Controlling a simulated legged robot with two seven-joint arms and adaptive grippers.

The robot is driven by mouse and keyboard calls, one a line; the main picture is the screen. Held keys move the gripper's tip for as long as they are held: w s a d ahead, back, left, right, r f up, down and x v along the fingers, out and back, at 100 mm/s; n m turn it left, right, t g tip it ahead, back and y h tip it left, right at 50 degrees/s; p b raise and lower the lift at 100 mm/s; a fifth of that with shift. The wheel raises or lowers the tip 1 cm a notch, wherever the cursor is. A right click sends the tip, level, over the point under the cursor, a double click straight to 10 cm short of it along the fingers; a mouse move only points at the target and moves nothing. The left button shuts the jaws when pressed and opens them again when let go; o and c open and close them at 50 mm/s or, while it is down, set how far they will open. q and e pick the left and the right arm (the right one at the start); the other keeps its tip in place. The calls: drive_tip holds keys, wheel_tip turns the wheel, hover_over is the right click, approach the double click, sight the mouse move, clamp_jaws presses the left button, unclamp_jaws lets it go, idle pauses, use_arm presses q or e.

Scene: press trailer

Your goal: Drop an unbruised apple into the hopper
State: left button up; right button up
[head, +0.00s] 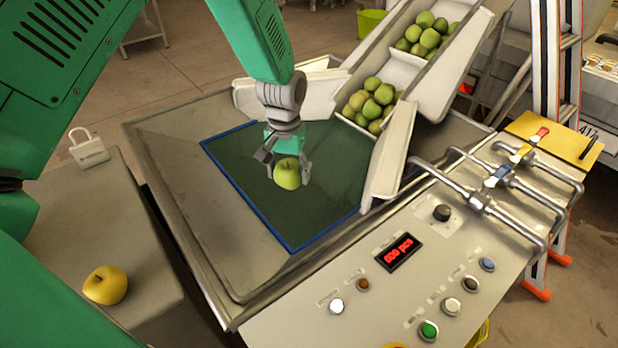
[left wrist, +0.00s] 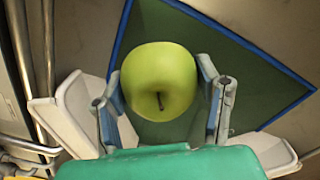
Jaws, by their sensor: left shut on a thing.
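A yellow-green apple (head: 287,174) is between the fingers of my left gripper (head: 287,172), which is shut on it. In the left wrist view the apple (left wrist: 159,82) shows its stem and smooth, even skin, with no bruise on the side in view. The gripper is over the dark green, blue-edged mat (head: 245,192) in the steel tray; I cannot tell whether the apple touches the mat. White flared walls (head: 388,160) form the hopper mouth beside it, at the foot of a sloping white conveyor. My right gripper is not in view.
Several green apples (head: 372,100) lie on the conveyor. A control panel (head: 400,290) with buttons and metal pipes stands at the front right.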

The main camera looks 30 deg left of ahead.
use_arm(q)
drive_tip(key=f+b, duration=0.1)
drive_tip(key=a+f+b, duration=0.1)
drive_tip(key=f+b, duration=0.1)
drive_tip(key=shift+f, duration=0.3)
drive_tip(key=d+f+b, duration=0.1)
drive_tip(key=f+b, duration=0.1)
drive_tip(key=shift+b, duration=0.3)
drive_tip(key=o, duration=1.3)
drive_tip(key=shift+a, duration=0.25)
drive_tip(key=shift+o, duration=0.2)
drive_tip(key=r, duration=0.2)
drive_tip(key=d+r, duration=0.1)
drive_tip(key=r, duration=0.2)
drive_tip(key=shift+w, duration=0.1)
drive_tip(key=r, duration=0.1)
drive_tip(key=a+r, duration=0.1)
drive_tip(key=r, duration=0.1)
drive_tip(key=a+r, duration=0.1)
drive_tip(key=r, duration=0.1)
drive_tip(key=shift+r, duration=0.55)
drive_tip(key=shift+d+r, duration=0.35)
drive_tip(key=shift+d, duration=0.25)
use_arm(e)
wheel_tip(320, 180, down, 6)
